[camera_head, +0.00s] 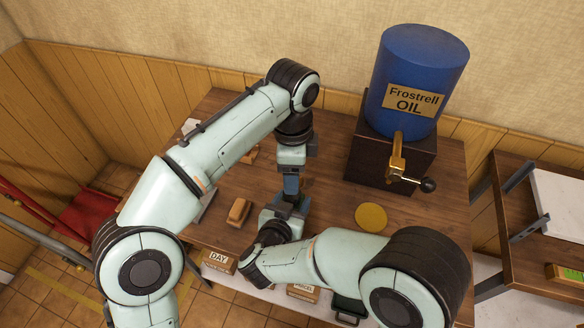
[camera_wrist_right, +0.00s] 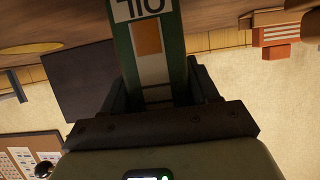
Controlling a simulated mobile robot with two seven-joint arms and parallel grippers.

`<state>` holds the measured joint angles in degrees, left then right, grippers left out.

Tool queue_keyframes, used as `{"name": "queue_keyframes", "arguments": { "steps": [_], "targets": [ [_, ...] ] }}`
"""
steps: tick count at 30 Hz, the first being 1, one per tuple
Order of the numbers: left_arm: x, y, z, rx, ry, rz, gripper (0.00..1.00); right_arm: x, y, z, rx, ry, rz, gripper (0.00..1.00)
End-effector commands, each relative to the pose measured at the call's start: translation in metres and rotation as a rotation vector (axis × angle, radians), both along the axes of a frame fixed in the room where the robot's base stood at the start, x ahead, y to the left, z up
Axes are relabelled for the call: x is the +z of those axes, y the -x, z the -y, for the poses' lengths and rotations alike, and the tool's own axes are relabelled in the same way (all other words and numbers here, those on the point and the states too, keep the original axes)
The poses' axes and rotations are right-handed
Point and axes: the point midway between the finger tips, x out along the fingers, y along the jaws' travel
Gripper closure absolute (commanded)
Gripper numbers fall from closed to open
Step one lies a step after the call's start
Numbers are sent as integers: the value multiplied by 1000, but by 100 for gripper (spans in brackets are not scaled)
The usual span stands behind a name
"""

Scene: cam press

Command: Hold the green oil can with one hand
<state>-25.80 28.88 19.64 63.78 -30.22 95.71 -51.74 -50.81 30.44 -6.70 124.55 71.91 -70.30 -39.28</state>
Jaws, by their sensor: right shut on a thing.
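The green oil can (camera_wrist_right: 174,62) fills the middle of the right wrist view. It has a white label with upside-down "OIL" lettering and an orange patch. My right gripper (camera_wrist_right: 158,80) is shut on it, one dark finger on each side. The can's far end is cut off at the top. In the head view my right gripper (camera_head: 287,207) is over the middle of the table, and I cannot make out the can there. My left gripper (camera_head: 291,182) points down right above it, close to or touching the held thing. Its fingertips are too obscured to judge.
A blue "Frostrell OIL" drum (camera_head: 418,75) with a brass tap (camera_head: 398,160) stands on a dark box (camera_head: 365,165) at the back right. A yellow disc (camera_head: 371,216) and a tan block (camera_head: 238,211) lie on the wooden table (camera_head: 335,185).

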Motion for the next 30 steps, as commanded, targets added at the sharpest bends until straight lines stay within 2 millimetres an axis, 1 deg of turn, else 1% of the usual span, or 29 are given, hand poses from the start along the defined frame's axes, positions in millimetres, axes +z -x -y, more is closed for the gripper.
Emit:
{"name": "queue_keyframes", "arguments": {
  "steps": [1, 3, 18, 21, 24, 27, 30],
  "targets": [
    [0, 0, 0, -110, 0, -1, 36, 0, 0, 0, 1, 0, 1, 100],
    [0, 0, 0, -273, 0, -1, 36, 0, 0, 0, 1, 0, 1, 100],
    [0, 0, 0, -1414, 1, -1, 36, 0, 0, 0, 1, 0, 1, 100],
    [0, 0, 0, -1588, 1, -1, 36, 0, 0, 0, 1, 0, 1, 100],
    [0, 0, -1, -1717, 1, -1, 36, 0, 0, 0, 1, 0, 1, 100],
    [0, 0, -1, -1796, 1, -2, 36, 0, 0, 0, 1, -1, 1, 100],
    [-3, 0, -1, -1834, 1, -3, 36, 0, 0, 0, 1, -1, 1, 100]
  ]
}}
